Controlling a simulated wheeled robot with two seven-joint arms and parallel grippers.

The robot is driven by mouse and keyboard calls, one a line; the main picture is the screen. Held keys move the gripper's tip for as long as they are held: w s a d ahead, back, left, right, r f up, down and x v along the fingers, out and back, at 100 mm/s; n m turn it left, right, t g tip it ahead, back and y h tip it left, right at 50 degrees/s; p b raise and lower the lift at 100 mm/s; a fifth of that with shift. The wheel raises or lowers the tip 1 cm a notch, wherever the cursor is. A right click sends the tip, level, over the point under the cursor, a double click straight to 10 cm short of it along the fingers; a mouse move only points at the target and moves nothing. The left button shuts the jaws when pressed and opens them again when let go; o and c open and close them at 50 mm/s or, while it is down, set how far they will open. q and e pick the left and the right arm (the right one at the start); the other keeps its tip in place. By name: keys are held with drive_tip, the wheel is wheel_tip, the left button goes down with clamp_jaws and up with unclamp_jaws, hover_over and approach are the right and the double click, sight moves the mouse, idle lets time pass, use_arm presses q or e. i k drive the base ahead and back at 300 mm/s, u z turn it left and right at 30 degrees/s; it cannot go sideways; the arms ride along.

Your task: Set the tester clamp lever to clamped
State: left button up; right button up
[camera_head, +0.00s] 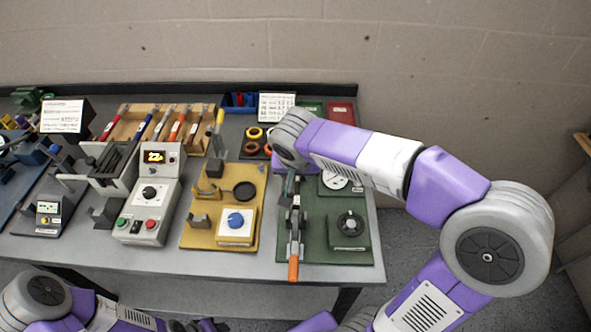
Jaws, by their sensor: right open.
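A lever with a dark grey arm and an orange handle (293,268) lies along the left side of the dark green board (325,250), its handle pointing to the table's front edge. It looks like the tester clamp lever. My right gripper (291,196) is open and points down over the back part of this lever. My wrist hides the lever's back end, and I cannot tell whether the fingers touch it. My left arm is low at the bottom left; its gripper (202,325) shows only as a dark piece at the bottom edge.
A grey box with a lit display (153,157) stands further left.

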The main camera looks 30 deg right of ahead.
sight(294, 260)
drive_tip(key=k, duration=1)
